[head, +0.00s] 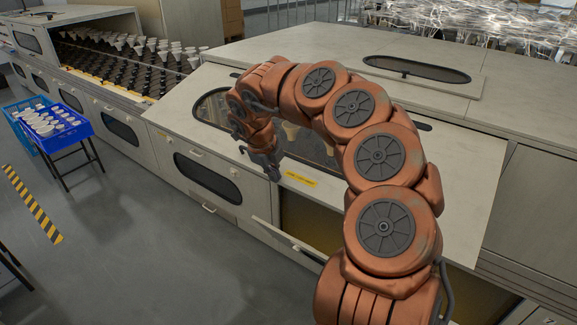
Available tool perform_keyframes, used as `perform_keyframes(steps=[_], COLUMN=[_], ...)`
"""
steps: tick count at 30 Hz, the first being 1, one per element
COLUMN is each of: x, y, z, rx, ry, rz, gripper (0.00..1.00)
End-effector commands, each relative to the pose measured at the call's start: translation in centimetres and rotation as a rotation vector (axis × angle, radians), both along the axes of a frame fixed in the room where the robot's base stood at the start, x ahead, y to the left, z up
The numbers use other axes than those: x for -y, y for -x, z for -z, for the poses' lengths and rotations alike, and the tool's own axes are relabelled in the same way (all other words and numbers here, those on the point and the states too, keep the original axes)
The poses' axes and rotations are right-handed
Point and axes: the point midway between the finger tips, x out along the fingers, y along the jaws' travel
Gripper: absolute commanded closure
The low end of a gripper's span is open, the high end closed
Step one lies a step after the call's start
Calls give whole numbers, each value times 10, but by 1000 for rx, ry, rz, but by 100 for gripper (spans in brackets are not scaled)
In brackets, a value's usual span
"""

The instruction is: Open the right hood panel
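The hood panel (185,115) is a large pale, sloping panel in the middle of the head view. It has an oval dark window, partly hidden behind my arm, and a yellow label (300,179) near its lower edge. The panel looks down on its housing on the left, while a dark yellowish gap shows under its lower right part. My gripper (262,168) is in front of the panel's lower edge, left of the yellow label. Its fingers are small and dark, so I cannot tell whether they are open or touch the panel.
To the left, an open bay (125,65) holds rows of dark sockets with white bulbs. A blue crate (60,125) with white items stands on a stand at the left.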

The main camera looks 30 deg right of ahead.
Motion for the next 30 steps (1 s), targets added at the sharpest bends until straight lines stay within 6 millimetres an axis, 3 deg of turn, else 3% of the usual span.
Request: perform_keyframes(steps=[4,17,30], x=[-8,-8,-19], y=[-3,-3,1], z=[6,3,-39], rx=[9,9,14], ry=[12,12,11], rz=[-18,-17,-11], gripper=[100,100,100])
